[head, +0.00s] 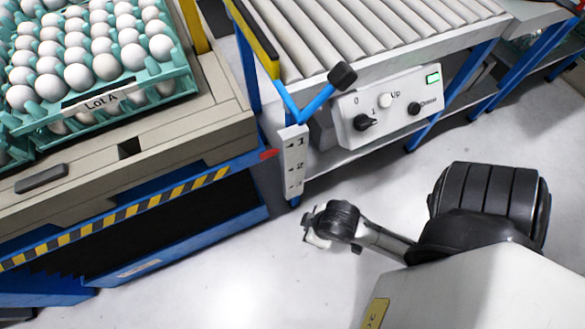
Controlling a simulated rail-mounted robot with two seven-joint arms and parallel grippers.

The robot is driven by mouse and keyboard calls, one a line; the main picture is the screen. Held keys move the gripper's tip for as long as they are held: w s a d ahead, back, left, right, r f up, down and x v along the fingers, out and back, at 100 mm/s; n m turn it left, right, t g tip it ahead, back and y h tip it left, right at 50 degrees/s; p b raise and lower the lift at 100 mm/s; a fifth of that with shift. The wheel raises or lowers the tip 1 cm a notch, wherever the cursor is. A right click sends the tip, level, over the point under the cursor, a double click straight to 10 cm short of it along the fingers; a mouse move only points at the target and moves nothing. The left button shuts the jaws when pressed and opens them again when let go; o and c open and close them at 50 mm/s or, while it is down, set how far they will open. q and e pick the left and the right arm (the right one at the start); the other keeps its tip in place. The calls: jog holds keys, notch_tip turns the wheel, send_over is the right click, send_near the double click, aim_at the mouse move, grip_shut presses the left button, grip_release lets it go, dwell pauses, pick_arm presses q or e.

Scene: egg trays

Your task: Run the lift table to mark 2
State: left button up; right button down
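The lift table (130,187) stands at left, with a hazard-striped edge and blue frame. A red pointer (268,154) is at its right corner. Beside it is a pale mark plate (293,160) numbered 1 and 2; in the picture the pointer lies between the numbers, but the angle hides its exact level. The control box (390,105) has a black rotary knob (362,122) between 0 and 1, setting unclear, a pale Up button (385,100) and another black control (414,108). My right gripper (317,229) hangs below the box, apart from it; its opening is unclear. My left gripper is out of view.
Egg trays (120,95) labelled Lot A sit on the lift table. A roller conveyor (350,30) runs behind the box. A blue lever with a black knob (342,75) sticks out near the mark plate. A green indicator (433,79) shows on the box. The floor in front is clear.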

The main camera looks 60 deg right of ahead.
dwell(0.4)
dwell(0.4)
jog(key=shift+r, duration=0.1)
notch_tip(320, 180, up, 36)
jog(key=p, duration=3.6)
